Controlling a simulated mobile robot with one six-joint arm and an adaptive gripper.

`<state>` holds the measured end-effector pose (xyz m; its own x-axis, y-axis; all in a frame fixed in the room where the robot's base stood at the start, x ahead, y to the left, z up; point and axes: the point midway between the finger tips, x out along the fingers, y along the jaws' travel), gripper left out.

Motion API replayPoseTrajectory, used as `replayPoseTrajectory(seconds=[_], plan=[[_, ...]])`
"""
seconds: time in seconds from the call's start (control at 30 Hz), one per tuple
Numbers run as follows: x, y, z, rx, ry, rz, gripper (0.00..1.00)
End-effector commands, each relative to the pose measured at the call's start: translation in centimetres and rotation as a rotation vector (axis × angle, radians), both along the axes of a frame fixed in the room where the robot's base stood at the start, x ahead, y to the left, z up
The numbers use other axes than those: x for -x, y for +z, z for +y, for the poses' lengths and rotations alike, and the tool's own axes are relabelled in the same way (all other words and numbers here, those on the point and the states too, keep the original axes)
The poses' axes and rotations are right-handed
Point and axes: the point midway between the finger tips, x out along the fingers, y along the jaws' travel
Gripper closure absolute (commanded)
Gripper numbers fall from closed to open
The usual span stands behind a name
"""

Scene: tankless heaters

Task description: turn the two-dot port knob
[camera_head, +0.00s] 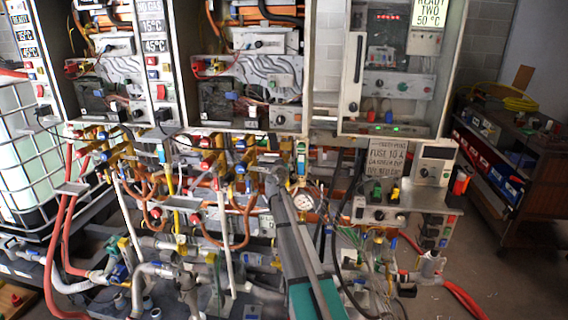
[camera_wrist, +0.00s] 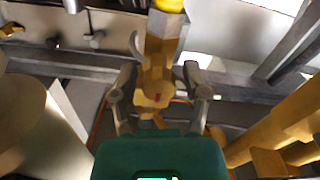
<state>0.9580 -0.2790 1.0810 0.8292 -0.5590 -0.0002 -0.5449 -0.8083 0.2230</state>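In the wrist view, my gripper (camera_wrist: 160,82) is open, with one finger on each side of a brass fitting (camera_wrist: 160,45). The fitting has a yellow top and a small red mark lower down. Gaps show between it and both fingers. I see no two-dot marking, so I cannot tell whether this is the two-dot port knob. In the head view, my gripper (camera_head: 272,168) is at the pipework below the middle heater (camera_head: 240,60). My arm hides part of the pipes there, and the fingers are too small to make out.
Brass pipes (camera_wrist: 285,120) stand close on the right in the wrist view, and a large pale rounded body (camera_wrist: 35,125) is on the left. In the head view, a pressure gauge (camera_head: 304,200) is just right of my gripper. A control box (camera_head: 400,205) stands farther right.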

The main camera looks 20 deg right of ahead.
Motion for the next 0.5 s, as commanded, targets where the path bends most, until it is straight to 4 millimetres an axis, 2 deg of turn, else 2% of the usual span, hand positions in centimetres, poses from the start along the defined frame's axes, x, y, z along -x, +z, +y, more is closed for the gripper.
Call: replayPoseTrajectory(seconds=[0.03,0.2,0.27,0.5], plan=[[0.00,0.00,0.01,0.000,0.000,0.000,0.59],[-0.01,0.00,0.04,0.000,0.000,0.000,0.91],[-0.02,0.00,0.05,0.000,0.001,0.000,1.00],[-0.06,0.00,0.08,0.018,0.001,0.012,1.00]])
